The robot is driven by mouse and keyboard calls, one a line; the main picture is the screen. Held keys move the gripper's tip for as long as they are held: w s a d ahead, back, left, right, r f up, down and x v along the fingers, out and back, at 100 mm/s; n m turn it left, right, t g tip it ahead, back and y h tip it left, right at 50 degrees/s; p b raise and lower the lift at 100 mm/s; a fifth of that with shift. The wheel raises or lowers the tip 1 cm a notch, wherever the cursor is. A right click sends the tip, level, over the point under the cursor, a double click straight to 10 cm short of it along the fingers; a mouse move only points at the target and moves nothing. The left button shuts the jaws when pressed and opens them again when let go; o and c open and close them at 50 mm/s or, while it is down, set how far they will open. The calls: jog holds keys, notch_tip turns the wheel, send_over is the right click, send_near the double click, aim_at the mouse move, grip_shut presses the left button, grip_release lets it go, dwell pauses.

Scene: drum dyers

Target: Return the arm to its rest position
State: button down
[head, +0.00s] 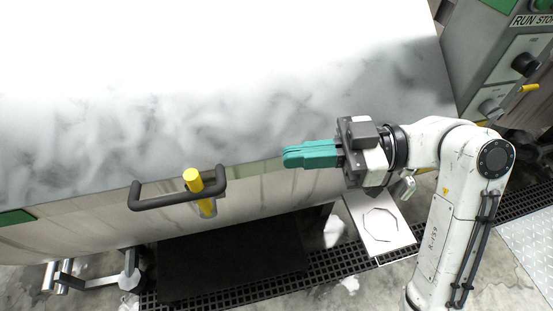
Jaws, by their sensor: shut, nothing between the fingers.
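My gripper (290,156) shows in the head view with teal fingers pressed together and nothing between them. It points left, in front of the lower front edge of a large pale machine (180,120). My white arm (450,215) rises from the lower right and bends at the elbow toward the gripper.
A control panel (520,60) with dark knobs stands at the upper right, behind my arm. Below are a dark plate (230,265), a floor grating (335,262) and a white marked plate (385,228). A metal pipe fitting (130,275) sits at the lower left.

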jog(key=shift+d+r, duration=0.1)
jog(key=shift+d, duration=0.35)
jog(key=s+d+f+m+t+h, duration=0.2)
jog(key=d+f+m+h, duration=0.3)
jog(key=f, duration=0.6)
jog(key=s+d+f+m+t+h, duration=0.1)
jog(key=d+f+m+t+h, duration=0.15)
jog(key=f+m, duration=0.6)
jog(key=s+d+f+m+g+h, duration=0.1)
jog(key=s+d+f+m+h, duration=0.2)
jog(key=s+d+f+h, duration=0.2)
jog(key=s+d+f+m+g+h, duration=0.1)
jog(key=s+d+f+m+h, duration=0.2)
jog(key=s+d+f, duration=0.4)
jog(key=s+d+h, duration=0.1)
jog(key=s+d, duration=0.3)
jog(key=s, duration=0.2)
jog(key=shift+d+f+h, duration=0.15)
jog(key=shift+f+h, duration=0.2)
jog(key=shift+f, duration=0.05)
